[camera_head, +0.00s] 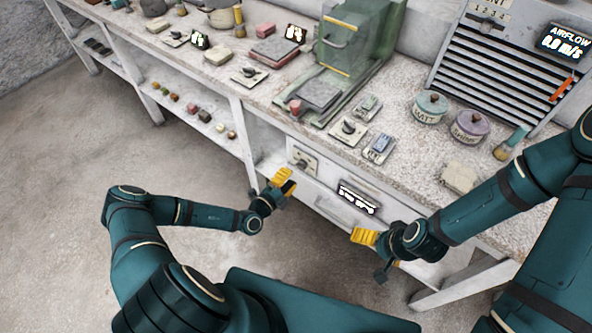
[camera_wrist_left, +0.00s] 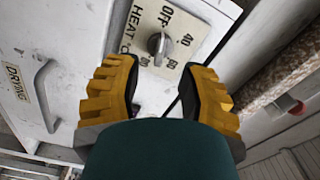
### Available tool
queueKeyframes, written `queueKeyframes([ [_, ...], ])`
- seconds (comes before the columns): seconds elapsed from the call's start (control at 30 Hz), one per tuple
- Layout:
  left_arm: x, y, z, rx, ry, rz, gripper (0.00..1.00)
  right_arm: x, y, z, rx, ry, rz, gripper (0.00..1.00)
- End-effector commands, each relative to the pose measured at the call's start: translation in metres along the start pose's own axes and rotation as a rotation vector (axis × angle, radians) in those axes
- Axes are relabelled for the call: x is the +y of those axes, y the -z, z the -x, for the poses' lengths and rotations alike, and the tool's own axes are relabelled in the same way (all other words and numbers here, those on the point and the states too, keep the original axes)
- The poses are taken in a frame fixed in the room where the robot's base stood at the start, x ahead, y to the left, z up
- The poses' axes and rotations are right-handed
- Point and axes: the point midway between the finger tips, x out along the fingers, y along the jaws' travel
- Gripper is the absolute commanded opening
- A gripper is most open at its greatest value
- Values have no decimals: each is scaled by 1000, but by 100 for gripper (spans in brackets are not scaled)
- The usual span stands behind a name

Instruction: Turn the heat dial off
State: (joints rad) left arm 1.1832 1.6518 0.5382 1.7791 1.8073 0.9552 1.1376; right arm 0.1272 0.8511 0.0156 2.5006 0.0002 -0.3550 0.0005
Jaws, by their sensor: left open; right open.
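The heat dial (camera_wrist_left: 158,44) is a grey knob on a cream plate (camera_wrist_left: 176,22) marked "HEAT", "OFF", "40" and further numbers, partly hidden. In the left wrist view it lies just beyond my open left gripper (camera_wrist_left: 158,88), roughly centred between the yellow-padded fingers and apart from them. In the head view the dial (camera_head: 302,163) sits on the front of the bench, and my left gripper (camera_head: 284,184) is just in front of it. My right gripper (camera_head: 364,237) is open and empty, low before the bench at the right.
A handle (camera_wrist_left: 46,96) and a "DRYING" label (camera_wrist_left: 18,88) are on the front beside the dial. A lit display (camera_head: 357,197) is to its right. The benchtop (camera_head: 420,165) above carries a green machine (camera_head: 352,40), jars and several switch plates. Open floor lies left.

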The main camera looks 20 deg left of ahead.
Motion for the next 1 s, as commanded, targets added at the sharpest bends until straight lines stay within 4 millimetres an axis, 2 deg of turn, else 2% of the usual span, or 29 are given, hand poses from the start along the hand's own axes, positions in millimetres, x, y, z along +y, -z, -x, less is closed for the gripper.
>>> queueKeyframes([
  [0.03, -1, 0, 12, -2, 0, 1, 40, 0, 0, 0, 0, 0, 0, 100],
  [0.2, 0, 0, 43, 0, 0, 0, 40, 0, 0, 0, 0, 0, 0, 100],
  [0.4, 0, 0, 64, 1, 1, 0, 40, 0, 0, 0, 0, 0, 0, 100],
  [1.0, 0, 1, 68, 2, 1, 0, 40, 0, 0, 0, 0, 0, 0, 100],
])
